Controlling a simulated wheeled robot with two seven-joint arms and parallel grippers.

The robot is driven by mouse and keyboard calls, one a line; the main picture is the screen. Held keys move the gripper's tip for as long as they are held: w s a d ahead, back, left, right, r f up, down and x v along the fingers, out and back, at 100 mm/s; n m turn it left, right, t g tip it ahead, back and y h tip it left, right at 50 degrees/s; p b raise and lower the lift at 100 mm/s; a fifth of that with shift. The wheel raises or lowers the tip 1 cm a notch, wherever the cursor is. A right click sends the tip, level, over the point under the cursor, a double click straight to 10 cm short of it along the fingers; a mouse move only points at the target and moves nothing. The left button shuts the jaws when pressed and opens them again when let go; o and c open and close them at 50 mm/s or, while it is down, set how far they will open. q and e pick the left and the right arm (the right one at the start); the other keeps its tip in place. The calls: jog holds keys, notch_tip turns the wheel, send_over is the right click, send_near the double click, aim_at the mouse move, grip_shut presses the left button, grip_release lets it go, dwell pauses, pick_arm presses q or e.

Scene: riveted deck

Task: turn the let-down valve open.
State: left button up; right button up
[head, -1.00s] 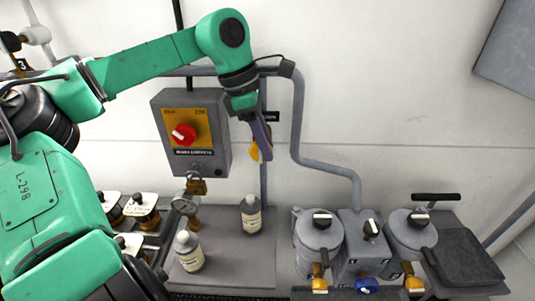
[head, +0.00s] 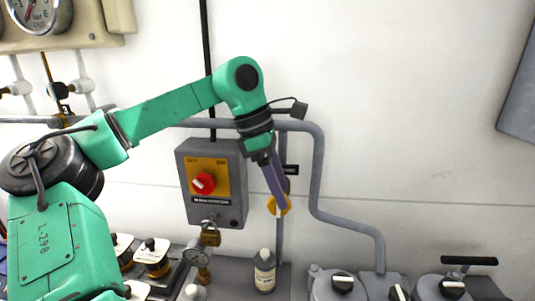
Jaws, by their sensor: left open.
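My left gripper (head: 275,184) reaches in from the left, its narrow purple-grey fingers pointing down in front of the wall pipe. A yellow handle (head: 285,208) shows right at the fingertips, partly hidden by them. It appears to be a valve handle on the vertical pipe, but I cannot read its label (head: 291,169) or tell whether the fingers touch it. The gripper is open. My right gripper is out of view.
A grey switch box (head: 237,211) with a red knob (head: 203,183) is left of the gripper. A bottle (head: 264,270) stands below. A gauge panel (head: 85,22) is at upper left. Lidded pots (head: 335,287) line the lower right. The wall at right is mostly clear.

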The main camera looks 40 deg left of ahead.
pick_arm(q)
jog(key=v, duration=1.2)
jog(key=shift+p, duration=0.3)
